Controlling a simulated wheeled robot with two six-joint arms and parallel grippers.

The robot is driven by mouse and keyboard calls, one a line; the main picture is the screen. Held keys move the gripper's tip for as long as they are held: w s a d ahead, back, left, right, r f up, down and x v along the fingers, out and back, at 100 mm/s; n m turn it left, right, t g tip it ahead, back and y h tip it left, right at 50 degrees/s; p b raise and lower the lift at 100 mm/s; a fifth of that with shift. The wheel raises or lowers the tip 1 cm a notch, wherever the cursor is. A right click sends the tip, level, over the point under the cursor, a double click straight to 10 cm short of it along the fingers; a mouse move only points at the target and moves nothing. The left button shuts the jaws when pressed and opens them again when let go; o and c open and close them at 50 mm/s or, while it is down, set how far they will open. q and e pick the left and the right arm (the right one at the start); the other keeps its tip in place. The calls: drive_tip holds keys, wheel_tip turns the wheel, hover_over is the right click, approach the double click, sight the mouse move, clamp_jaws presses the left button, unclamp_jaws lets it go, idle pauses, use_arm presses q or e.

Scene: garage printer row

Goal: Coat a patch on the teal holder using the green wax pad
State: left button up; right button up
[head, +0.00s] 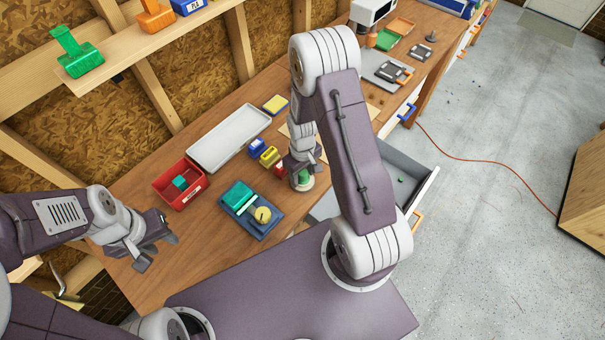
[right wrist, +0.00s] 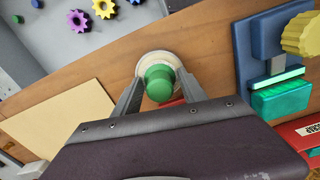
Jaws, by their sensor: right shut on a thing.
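The green wax pad (head: 303,179) has a rounded green knob on a pale round base. It also shows in the right wrist view (right wrist: 158,82). My right gripper (right wrist: 153,98) is shut on its knob, over or on the wood near the bench's front edge; I cannot tell whether the base touches the wood. The teal holder (head: 238,194) sits in a blue fixture (head: 262,228) with a round yellow knob, left of the pad. The holder shows at the right of the right wrist view (right wrist: 282,100). My left gripper (head: 158,244) is open and empty at the bench's left end.
A red bin (head: 180,196) with a teal piece inside stands left of the fixture. A pale tray (head: 230,136) lies behind. Small blue (head: 257,147) and yellow (head: 269,157) blocks stand near my right gripper. An open grey drawer (head: 412,168) with small gears juts out at the front.

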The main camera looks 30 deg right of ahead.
drive_tip(key=shift+r+p, duration=3.1)
drive_tip(key=shift+r, duration=0.45)
drive_tip(key=shift+f, duration=0.1)
drive_tip(key=shift+n, duration=0.3)
drive_tip(key=w+f+b, duration=0.1)
drive_tip(key=b, duration=0.2)
drive_tip(key=w+a+f+b, duration=0.1)
drive_tip(key=w+f+b, duration=0.1)
drive_tip(key=b, duration=0.1)
drive_tip(key=shift+a+b, duration=0.2)
drive_tip(key=shift+b, duration=0.1)
drive_tip(key=w+a+b, duration=0.1)
drive_tip(key=b, duration=0.3)
drive_tip(key=shift+a, duration=0.35)
drive_tip(key=shift+s+a+r+m+b, duration=0.35)
drive_tip(key=shift+m+b, duration=0.25)
drive_tip(key=shift+b, duration=0.55)
drive_tip(key=s, duration=0.1)
drive_tip(key=s+r+m, duration=0.1)
drive_tip(key=s+m+p, duration=0.1)
drive_tip(key=shift+s+r, duration=0.25)
